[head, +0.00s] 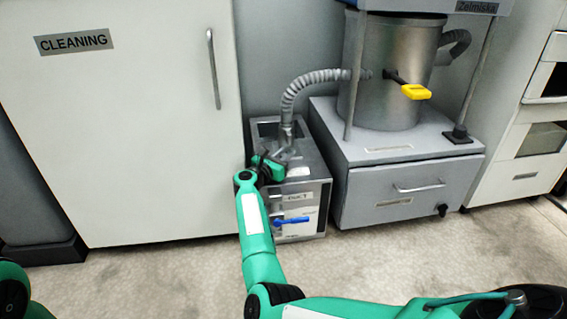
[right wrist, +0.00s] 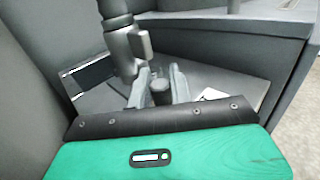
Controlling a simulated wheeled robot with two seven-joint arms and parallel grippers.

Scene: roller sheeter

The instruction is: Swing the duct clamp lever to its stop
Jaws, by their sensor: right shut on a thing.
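The grey duct box (head: 318,165), labelled DUCT, stands on the floor between the white cabinet and the roller machine. A ribbed hose (head: 294,88) comes down to a collar on its top. My right gripper (head: 282,158) is at the top of the box, beside the foot of the hose. In the right wrist view its two fingers (right wrist: 161,88) are shut around a dark, rounded lever end (right wrist: 160,86), just below the collar and its clamp bracket (right wrist: 142,45). The rest of the lever is mostly hidden by the gripper. My left gripper is out of view.
A blue handle (head: 293,220) is on the box's front. The white CLEANING cabinet (head: 130,130) stands close on the left. The machine base (head: 400,185) with a drawer is close on the right; a yellow-handled lever (head: 415,91) sticks out above. The floor in front is clear.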

